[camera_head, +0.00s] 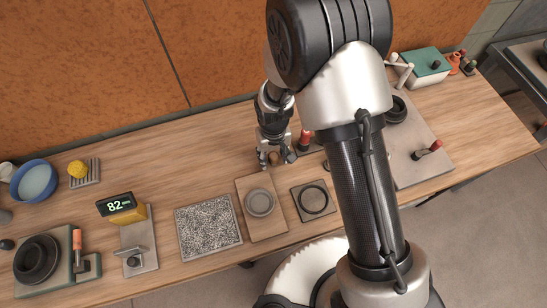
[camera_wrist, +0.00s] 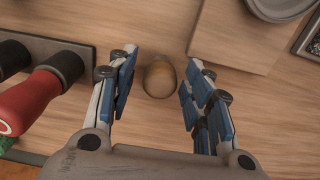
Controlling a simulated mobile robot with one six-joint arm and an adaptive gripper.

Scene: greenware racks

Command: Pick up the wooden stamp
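The wooden stamp (camera_wrist: 159,78), seen from above as a small round brown top, stands on the wooden bench in the wrist view. My gripper (camera_wrist: 161,68) is open, with one blue-padded finger on each side of the stamp and a visible gap to both. In the head view my gripper (camera_head: 276,161) points down at the bench, behind the board with the grey dish. A small brown bit of the stamp (camera_head: 273,157) shows between its fingers there. The stamp's lower part is hidden from above, and I cannot tell the height of the fingertips relative to it.
A red-handled tool (camera_wrist: 32,103) on a dark holder lies close left of my gripper in the wrist view. A wooden board (camera_wrist: 235,42) with a grey dish is close at the upper right. In the head view a speckled slab (camera_head: 208,227) lies left of that board.

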